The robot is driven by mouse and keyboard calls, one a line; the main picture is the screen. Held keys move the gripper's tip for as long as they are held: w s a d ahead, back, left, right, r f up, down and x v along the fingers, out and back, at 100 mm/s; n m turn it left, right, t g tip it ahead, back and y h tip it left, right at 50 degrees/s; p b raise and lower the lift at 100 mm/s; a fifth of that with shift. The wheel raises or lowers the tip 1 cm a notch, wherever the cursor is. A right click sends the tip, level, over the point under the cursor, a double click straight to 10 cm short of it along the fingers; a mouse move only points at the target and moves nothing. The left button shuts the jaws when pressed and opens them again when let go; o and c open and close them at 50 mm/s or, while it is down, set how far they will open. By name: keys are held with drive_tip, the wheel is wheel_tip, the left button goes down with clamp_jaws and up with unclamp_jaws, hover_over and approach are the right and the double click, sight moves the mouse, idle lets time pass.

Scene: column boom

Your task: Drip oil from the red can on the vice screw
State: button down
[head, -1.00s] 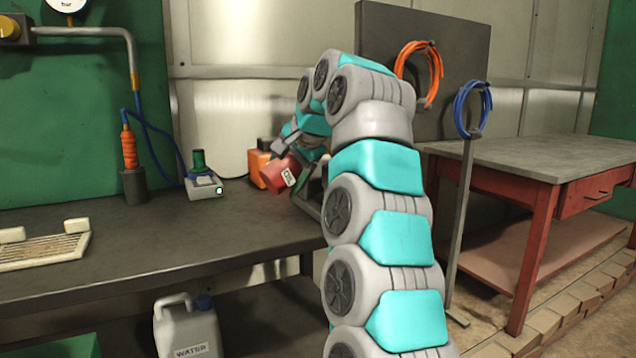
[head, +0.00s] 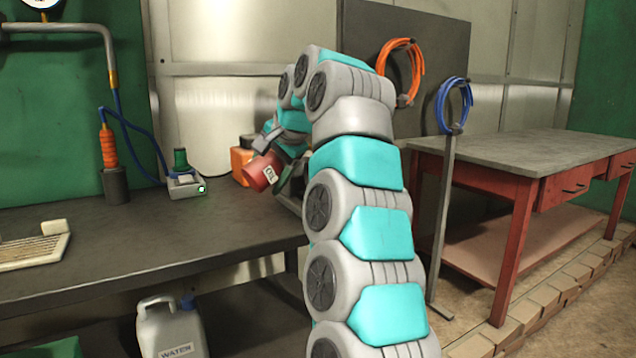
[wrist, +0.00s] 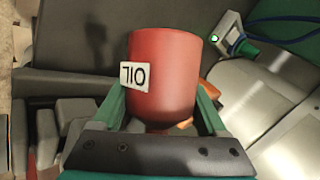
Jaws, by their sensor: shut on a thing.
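The red can (head: 258,172) with a white OIL label is held by my gripper (head: 283,165) above the workbench, tilted in the head view. In the wrist view the can (wrist: 172,75) sits between the two green fingers of my gripper (wrist: 162,105), which are shut on it. Grey blocky metal parts (wrist: 75,118), apparently the vice, show at the lower left of the wrist view. In the head view my arm hides most of that area. I cannot make out the vice screw or any oil drops.
An orange object (head: 241,165) stands behind the can. On the workbench (head: 150,235) are a small grey device (head: 187,185) with a green top, an orange-handled tool (head: 109,150) in a holder, and a pale slatted tray (head: 35,250). A red-legged table (head: 500,150) stands right.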

drive_tip(key=shift+f, duration=0.1)
idle(0.7)
drive_tip(key=shift+w+d+f+n+t+h+b, duration=0.1)
drive_tip(key=shift+f+n+t+h+b, duration=0.2)
drive_tip(key=shift+f+h+b, duration=0.15)
drive_tip(key=shift+f, duration=0.3)
drive_tip(key=f+b, duration=0.1)
drive_tip(key=b, duration=0.1)
drive_tip(key=shift+w+d+f+t+h+b, duration=0.15)
drive_tip(key=shift+t+h+b, duration=0.2)
drive_tip(key=shift+t, duration=0.05)
wheel_tip(320, 180, up, 3)
drive_tip(key=shift+d+n+p, duration=0.1)
drive_tip(key=shift+n+p, duration=0.2)
drive_tip(key=shift+p, duration=0.7)
drive_tip(key=w+d+r+n+t+h, duration=0.2)
drive_tip(key=r+t, duration=0.1)
drive_tip(key=r, duration=0.2)
drive_tip(key=w+d+r+n+t+h+p, duration=0.1)
drive_tip(key=w+d+r+t+h, duration=0.1)
drive_tip(key=r, duration=0.3)
drive_tip(key=shift+w+d+n+t+h, duration=0.4)
drive_tip(key=shift+d+t+h, duration=0.1)
drive_tip(key=shift+d+t, duration=0.1)
